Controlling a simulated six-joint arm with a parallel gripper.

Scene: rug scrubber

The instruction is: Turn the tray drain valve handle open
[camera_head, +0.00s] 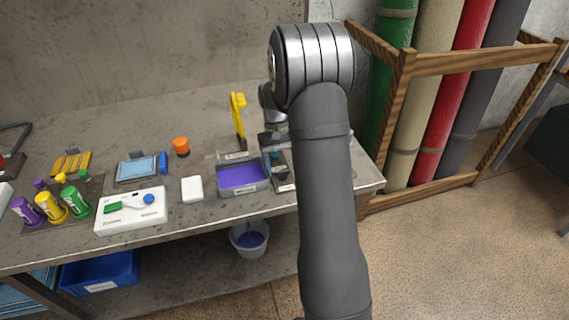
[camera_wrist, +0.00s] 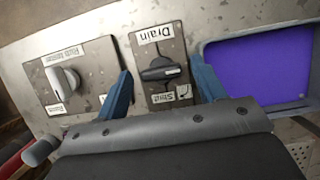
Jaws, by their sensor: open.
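The drain valve handle (camera_wrist: 160,74) is a dark bar on a small dark plate, seen in the wrist view. A "Drain" label (camera_wrist: 155,34) and a "Shut" label (camera_wrist: 163,98) show upside down on the plate. The bar lies crosswise in the picture. My gripper (camera_wrist: 161,68) is open, with one blue finger on each side of the handle. A gap shows between the handle and each finger. The tray (camera_head: 242,191) holds purple liquid and stands left of my gripper in the head view. My arm hides much of the valve area there.
A white knob (camera_wrist: 63,79) sits on a plate beside the valve in the wrist view. A yellow tool (camera_head: 238,114) stands behind the tray. A bucket (camera_head: 250,240) with purple liquid is below the bench. Rolled rugs (camera_head: 440,90) stand in a wooden rack at right.

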